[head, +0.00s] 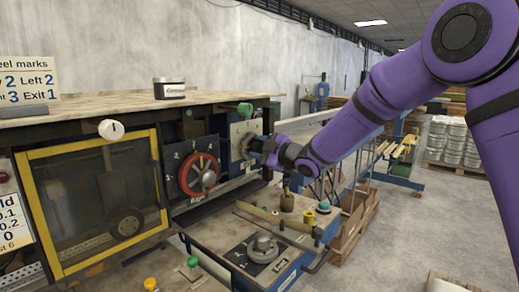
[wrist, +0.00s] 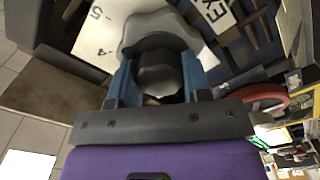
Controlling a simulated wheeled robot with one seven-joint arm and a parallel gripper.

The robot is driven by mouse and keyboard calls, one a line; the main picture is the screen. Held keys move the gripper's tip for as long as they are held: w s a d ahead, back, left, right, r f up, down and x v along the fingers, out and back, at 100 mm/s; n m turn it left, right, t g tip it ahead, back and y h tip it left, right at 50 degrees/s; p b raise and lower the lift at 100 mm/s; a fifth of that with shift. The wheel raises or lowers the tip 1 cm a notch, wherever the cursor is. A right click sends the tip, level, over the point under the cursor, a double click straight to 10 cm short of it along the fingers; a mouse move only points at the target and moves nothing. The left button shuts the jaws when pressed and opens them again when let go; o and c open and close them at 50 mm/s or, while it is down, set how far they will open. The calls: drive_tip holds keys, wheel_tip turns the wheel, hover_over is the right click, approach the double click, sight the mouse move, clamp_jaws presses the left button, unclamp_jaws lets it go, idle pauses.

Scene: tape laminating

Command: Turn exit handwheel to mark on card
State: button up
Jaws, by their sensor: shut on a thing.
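The card (head: 28,82) stands at the upper left in the head view; its lines are partly cut off, but "Left 2" and "Exit 1" can be read. A grey handwheel (wrist: 150,35) sits between my blue fingers in the wrist view, in front of a pale dial plate (wrist: 95,35) with the numbers 4 and 5. A label starting "EX" (wrist: 215,12) is beside it. My gripper (wrist: 160,65) is shut on this handwheel. In the head view my gripper (head: 264,147) is at the grey plate (head: 240,132), and it mostly hides the wheel. The dial's pointer cannot be made out.
A red handwheel (head: 198,175) is left of my gripper in the head view. A lower grey handwheel (head: 263,248) is on the front ledge. A yellow-framed window (head: 95,200) and a white knob (head: 111,129) are further left.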

drive_tip(key=o, duration=0.9)
drive_tip(key=v, duration=1)
drive_tip(key=shift+s+d, duration=0.3)
